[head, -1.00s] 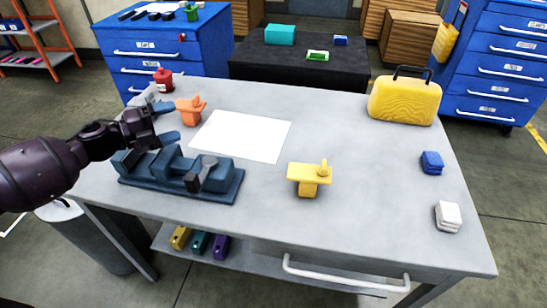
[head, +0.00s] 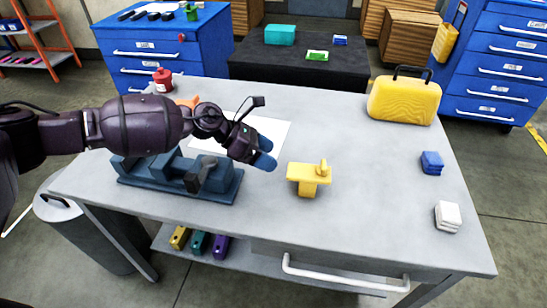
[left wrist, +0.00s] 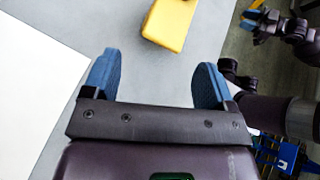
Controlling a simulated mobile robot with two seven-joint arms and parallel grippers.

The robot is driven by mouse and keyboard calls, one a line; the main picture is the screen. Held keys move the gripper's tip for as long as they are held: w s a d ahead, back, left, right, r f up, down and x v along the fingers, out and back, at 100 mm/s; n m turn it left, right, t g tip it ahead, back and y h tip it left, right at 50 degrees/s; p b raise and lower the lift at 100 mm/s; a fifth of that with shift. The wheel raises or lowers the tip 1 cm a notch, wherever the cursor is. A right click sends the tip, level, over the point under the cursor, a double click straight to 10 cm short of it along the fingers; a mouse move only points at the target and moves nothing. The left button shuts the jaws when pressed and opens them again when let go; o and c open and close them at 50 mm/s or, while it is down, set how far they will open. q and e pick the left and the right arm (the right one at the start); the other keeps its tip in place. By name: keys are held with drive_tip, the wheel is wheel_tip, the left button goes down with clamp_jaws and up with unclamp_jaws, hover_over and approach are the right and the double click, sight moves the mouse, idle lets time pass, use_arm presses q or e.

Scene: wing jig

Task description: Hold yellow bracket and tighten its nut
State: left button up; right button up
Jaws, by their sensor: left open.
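The yellow bracket (head: 307,176) stands on the grey table right of centre in the head view, with a small yellow nut (head: 323,166) on its upper right part. My left gripper (head: 266,153) is above the table just left of the bracket, apart from it. In the left wrist view the left gripper (left wrist: 158,80) shows two blue fingers spread wide with nothing between them. Part of the yellow bracket (left wrist: 167,25) shows ahead of the fingers, cut off by the top edge. My right gripper is not in the head view; an arm with a gripper shows at the top right of the wrist view, too small to judge.
A blue vise (head: 215,188) sits at the table's left, under my left arm. An orange part (head: 187,102) is partly hidden behind the arm. A white sheet (head: 277,130), yellow case (head: 404,101), blue block (head: 431,162) and white block (head: 447,216) also lie on the table.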

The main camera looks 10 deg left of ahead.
sight(289, 169)
use_arm(q)
drive_tip(key=d+f+m, duration=0.1)
drive_tip(key=d+f, duration=0.1)
drive_tip(key=d+f+m+y, duration=0.1)
drive_tip(key=d+f, duration=0.1)
drive_tip(key=d, duration=0.1)
drive_tip(key=d+f+m+g+y, duration=0.1)
drive_tip(key=d+f+m, duration=0.1)
drive_tip(key=shift+d+f, duration=0.3)
drive_tip(key=shift+f, duration=0.05)
drive_tip(key=c, duration=1.1)
drive_tip(key=shift+o, duration=0.2)
drive_tip(key=shift+r, duration=0.1)
drive_tip(key=shift+r, duration=0.2)
